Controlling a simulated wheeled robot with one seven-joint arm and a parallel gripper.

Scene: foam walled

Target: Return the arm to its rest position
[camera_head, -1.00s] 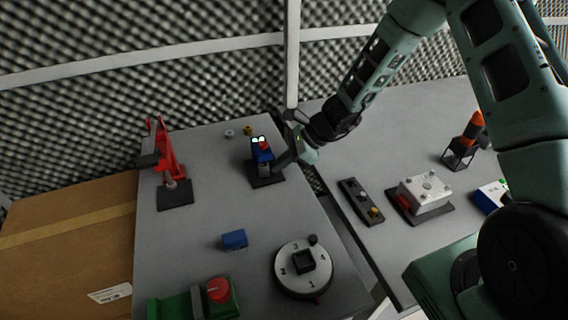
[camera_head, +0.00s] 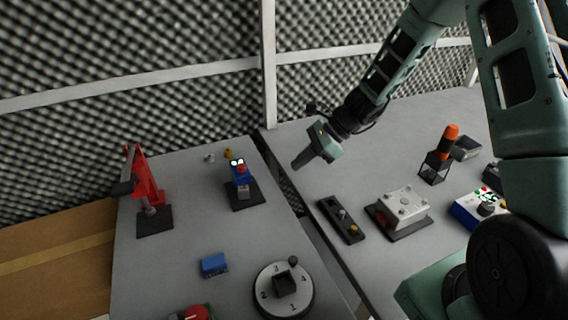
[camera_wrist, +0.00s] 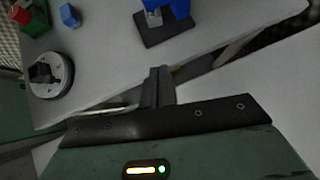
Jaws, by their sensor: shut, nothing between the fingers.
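My gripper (camera_head: 298,164) is shut and empty. In the head view it hangs in the air around the gap between the two grey tables, to the right of the blue device with a red part and two lit round spots (camera_head: 240,172). In the wrist view the closed fingers (camera_wrist: 158,84) point toward the table edge, and the blue device (camera_wrist: 172,14) stands beyond them on its dark base. My gripper touches nothing that I can see.
A red clamp-like device (camera_head: 146,184), a blue block (camera_head: 214,264) and a numbered dial (camera_head: 283,290) are on the left table. The right table holds a dark switch strip (camera_head: 341,219), a white box (camera_head: 403,206), an orange-topped stand (camera_head: 438,155) and a blue-and-white box (camera_head: 478,208).

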